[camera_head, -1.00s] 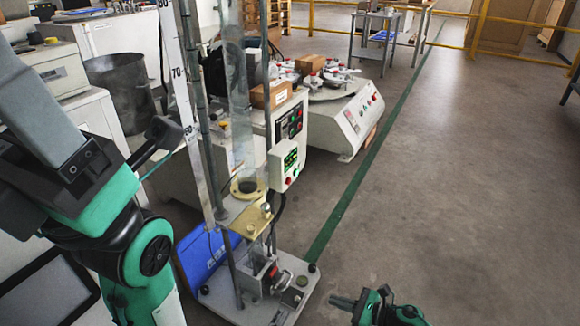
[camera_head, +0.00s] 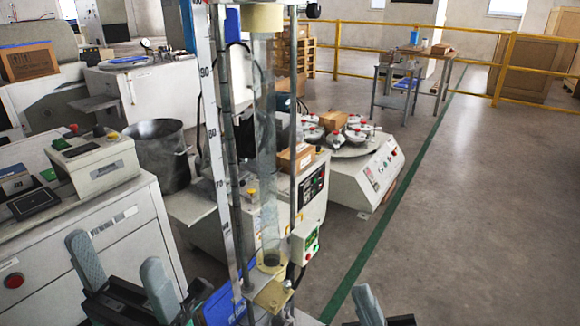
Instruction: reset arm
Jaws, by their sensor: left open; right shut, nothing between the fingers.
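My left gripper (camera_head: 122,270) is at the bottom left, its two grey fingers pointing up and spread wide with nothing between them. It is left of the tall test stand (camera_head: 266,150), in front of the white cabinet as seen here. My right gripper (camera_head: 369,304) is at the bottom edge, right of the stand. Only its grey fingertip end and a dark part show; it is shut and holds nothing. Most of both arms is out of the frame.
The stand has a clear tube and a numbered scale (camera_head: 215,130). A white control cabinet (camera_head: 95,235) fills the left. A metal pot (camera_head: 160,150) and a machine with a round turntable (camera_head: 375,170) stand behind. The floor at the right is clear.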

